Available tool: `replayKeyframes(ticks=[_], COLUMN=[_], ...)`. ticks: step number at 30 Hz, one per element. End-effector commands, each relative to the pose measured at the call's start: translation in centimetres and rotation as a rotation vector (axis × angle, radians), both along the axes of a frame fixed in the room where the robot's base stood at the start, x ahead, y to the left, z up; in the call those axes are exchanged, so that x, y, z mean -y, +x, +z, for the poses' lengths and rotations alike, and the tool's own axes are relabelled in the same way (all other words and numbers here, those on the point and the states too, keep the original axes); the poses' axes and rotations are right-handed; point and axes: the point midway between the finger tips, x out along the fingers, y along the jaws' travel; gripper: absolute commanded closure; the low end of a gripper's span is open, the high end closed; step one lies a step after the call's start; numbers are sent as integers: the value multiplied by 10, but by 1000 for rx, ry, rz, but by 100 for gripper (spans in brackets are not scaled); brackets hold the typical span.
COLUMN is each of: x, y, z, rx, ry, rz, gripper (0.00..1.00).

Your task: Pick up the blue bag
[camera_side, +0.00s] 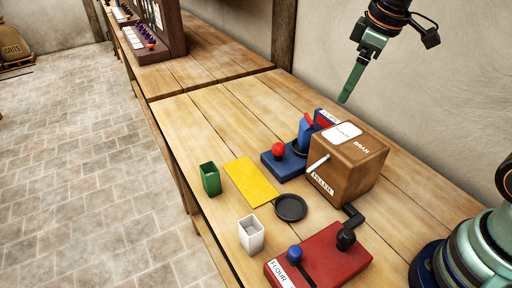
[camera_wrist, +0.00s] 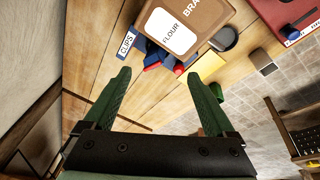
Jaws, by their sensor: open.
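A blue upright piece (camera_side: 306,131) with red at its top stands behind the brown box in the side view; it may be the blue bag, but it is partly hidden and I cannot be sure. Blue and red parts also show between my fingers' far ends in the wrist view, partly covered by the box. My gripper (camera_side: 345,99) hangs above the table's wall side, beyond the brown box and apart from everything. In the wrist view my gripper (camera_wrist: 159,75) has its two green fingers spread wide with nothing between them.
A brown box (camera_side: 359,167) labelled BRAN stands beside a blue base with a red knob (camera_side: 279,149). Nearby are a yellow mat (camera_side: 251,182), black dish (camera_side: 291,207), green cup (camera_side: 210,179), white cup (camera_side: 251,235) and red machine (camera_side: 322,262).

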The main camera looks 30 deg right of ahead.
Motion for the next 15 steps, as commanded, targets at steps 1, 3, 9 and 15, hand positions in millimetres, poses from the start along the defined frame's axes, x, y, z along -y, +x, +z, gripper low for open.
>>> replayKeyframes(ticks=[1,3,9,15], x=[-2,-3,-9,-14], y=[12,26,65,91], z=[-6,-13,-42,-72], rx=[-33,-69,-168,-240], ry=[-16,-36,-79,-96], rz=[58,145,392,586], gripper=[10,10,10,10])
